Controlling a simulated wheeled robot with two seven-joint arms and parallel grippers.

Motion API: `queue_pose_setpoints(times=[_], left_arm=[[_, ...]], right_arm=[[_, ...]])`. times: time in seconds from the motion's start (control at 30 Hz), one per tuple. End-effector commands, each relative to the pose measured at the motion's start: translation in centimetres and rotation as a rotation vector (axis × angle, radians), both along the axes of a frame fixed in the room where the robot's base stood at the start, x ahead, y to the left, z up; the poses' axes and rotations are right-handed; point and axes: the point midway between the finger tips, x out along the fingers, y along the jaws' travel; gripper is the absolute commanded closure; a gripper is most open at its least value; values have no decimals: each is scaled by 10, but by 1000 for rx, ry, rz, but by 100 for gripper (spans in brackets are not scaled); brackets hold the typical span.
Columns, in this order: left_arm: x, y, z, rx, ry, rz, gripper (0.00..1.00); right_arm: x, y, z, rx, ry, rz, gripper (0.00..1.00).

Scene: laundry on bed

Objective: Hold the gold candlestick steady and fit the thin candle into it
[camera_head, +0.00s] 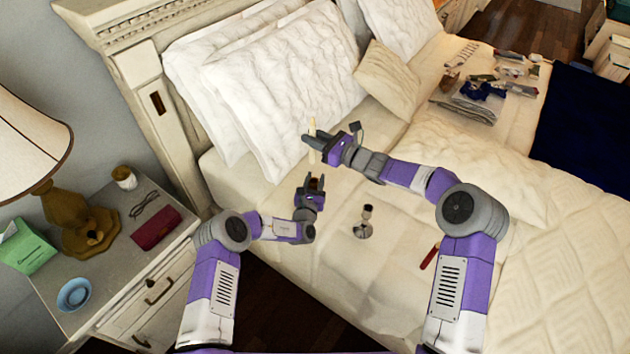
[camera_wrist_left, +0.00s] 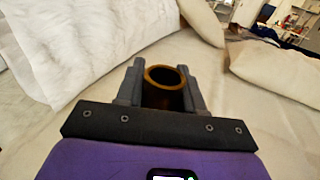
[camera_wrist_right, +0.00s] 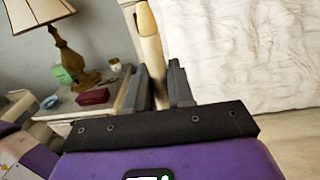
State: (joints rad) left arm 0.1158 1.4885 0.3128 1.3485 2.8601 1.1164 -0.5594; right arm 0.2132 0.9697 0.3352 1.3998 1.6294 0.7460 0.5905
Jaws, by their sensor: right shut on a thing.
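The gold candlestick shows as a brown-gold cup with an open round rim (camera_wrist_left: 164,76) between the fingers of my left gripper (camera_wrist_left: 162,92) in the left wrist view. The fingers flank it on both sides and appear shut on it; its lower part is hidden. In the head view my left gripper (camera_head: 311,183) is at the near side of the bed. The thin cream candle (camera_head: 312,128) is in my right gripper (camera_head: 312,142), which is shut on it above and beyond the left gripper. The candle (camera_wrist_right: 149,42) also shows in the right wrist view. Candle and candlestick look apart.
A silver candlestick (camera_head: 363,230) stands on the bed (camera_head: 330,262), and a red candle (camera_head: 429,256) lies to its right. Pillows (camera_head: 280,85) are behind the grippers. The nightstand (camera_head: 110,290) at left holds a lamp (camera_head: 75,215), a blue bowl (camera_head: 74,294) and other items.

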Motion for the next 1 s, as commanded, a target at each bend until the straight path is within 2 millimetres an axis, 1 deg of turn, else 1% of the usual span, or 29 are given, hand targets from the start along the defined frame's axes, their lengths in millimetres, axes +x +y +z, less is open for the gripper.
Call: queue_pose_setpoints(times=[0.03, 0.1, 0.2, 0.37, 0.43, 0.67, 0.8, 0.9, 1.0], left_arm=[[0, 0, 0, 0, 0, 0, 76], [0, 0, 0, 0, 0, 0, 87], [0, 0, 0, 0, 0, 0, 100], [0, 0, 0, 0, 0, 0, 100], [0, 0, 0, 0, 0, 0, 100], [0, 0, 0, 0, 0, 0, 100], [0, 0, 0, 0, 0, 0, 100], [0, 0, 0, 0, 0, 0, 100], [0, 0, 0, 0, 0, 0, 100]], right_arm=[[0, 0, 0, 0, 0, 0, 100], [0, 0, 0, 1, -1, 0, 100], [0, 0, 0, 0, 0, 0, 100], [0, 0, -1, 0, 0, 0, 100], [-1, -1, -6, 0, 1, -2, 100], [-4, -3, -37, -10, -11, -6, 100], [-4, -3, -63, -10, -10, -6, 100], [-4, -3, -78, -9, -13, -5, 100], [-3, -3, -86, -10, -14, -6, 100]])
